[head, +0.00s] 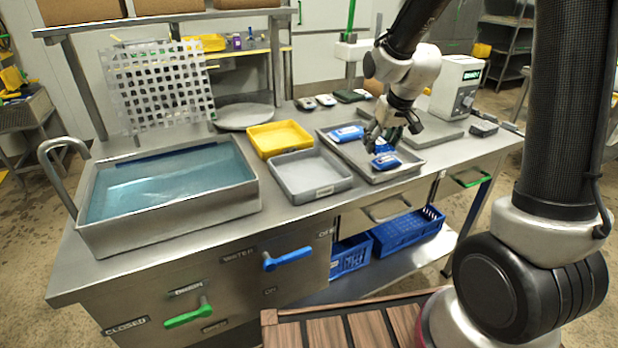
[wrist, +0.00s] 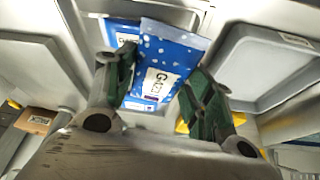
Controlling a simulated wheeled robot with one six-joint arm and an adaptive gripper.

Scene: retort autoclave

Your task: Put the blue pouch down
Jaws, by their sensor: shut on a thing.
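My gripper (head: 381,138) is over the metal tray (head: 412,166) in the head view. Its fingers are shut on a blue pouch (head: 385,162) with a white label, at or just above the tray; I cannot tell whether it touches. In the wrist view the held pouch (wrist: 170,55) shows white dots and a label, with my gripper's green-padded fingers (wrist: 160,92) on either side. Another blue pouch (head: 346,132) lies at the tray's back left. More blue shows behind my fingers, partly hidden. In the wrist view, another blue pouch (wrist: 120,32) shows behind the held one.
Left of the metal tray are an empty grey tray (head: 309,177), a yellow tray (head: 279,138) and a water basin (head: 165,190). A scale-like device (head: 457,88) stands at the right, with a flat plate (head: 436,133) before it. Several small packs lie along the back.

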